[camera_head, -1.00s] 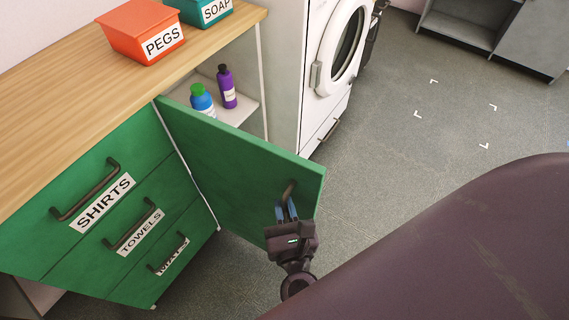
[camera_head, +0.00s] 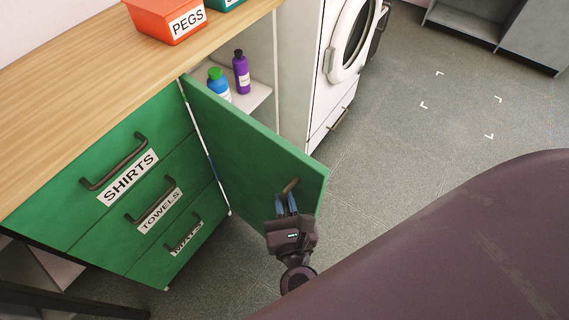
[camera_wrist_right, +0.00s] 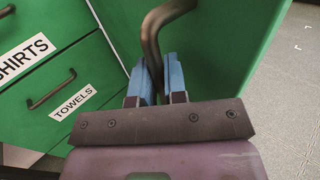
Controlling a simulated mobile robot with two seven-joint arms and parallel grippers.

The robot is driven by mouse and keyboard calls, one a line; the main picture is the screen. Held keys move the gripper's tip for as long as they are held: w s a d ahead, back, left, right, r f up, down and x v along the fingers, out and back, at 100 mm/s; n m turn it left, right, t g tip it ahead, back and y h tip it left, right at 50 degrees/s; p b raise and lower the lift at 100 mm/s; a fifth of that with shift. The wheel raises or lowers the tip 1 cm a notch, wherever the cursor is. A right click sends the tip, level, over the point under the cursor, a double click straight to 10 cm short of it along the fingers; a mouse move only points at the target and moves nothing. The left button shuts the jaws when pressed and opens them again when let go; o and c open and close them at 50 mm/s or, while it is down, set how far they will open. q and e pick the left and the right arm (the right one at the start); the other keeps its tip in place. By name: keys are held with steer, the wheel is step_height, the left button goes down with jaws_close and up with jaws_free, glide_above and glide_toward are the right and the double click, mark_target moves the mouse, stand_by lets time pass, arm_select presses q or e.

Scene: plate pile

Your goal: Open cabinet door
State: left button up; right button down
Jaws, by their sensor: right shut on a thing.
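The green cabinet door (camera_head: 248,150) stands wide open, swung out from the cabinet beside the drawers. Its dark curved handle (camera_head: 291,185) is near the door's free edge. My right gripper (camera_head: 287,204) is shut on this handle. In the right wrist view the handle (camera_wrist_right: 153,32) runs down between the blue fingertips of the gripper (camera_wrist_right: 159,80). The open compartment shows a shelf (camera_head: 252,97) with a blue bottle with a green cap (camera_head: 218,88) and a purple bottle (camera_head: 241,73). My left gripper is not in view.
Green drawers labelled SHIRTS (camera_head: 128,178), TOWELS (camera_head: 160,212) and MATS (camera_head: 186,238) are left of the door. A wooden counter (camera_head: 110,70) holds an orange PEGS box (camera_head: 163,22). A white washing machine (camera_head: 330,90) stands behind the door. Floor (camera_head: 420,130) to the right is clear.

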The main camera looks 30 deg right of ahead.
stand_by(0.3)
steer(key=c, duration=1.2)
jaws_free()
steer(key=v, duration=0.7)
steer(key=shift+s, duration=0.25)
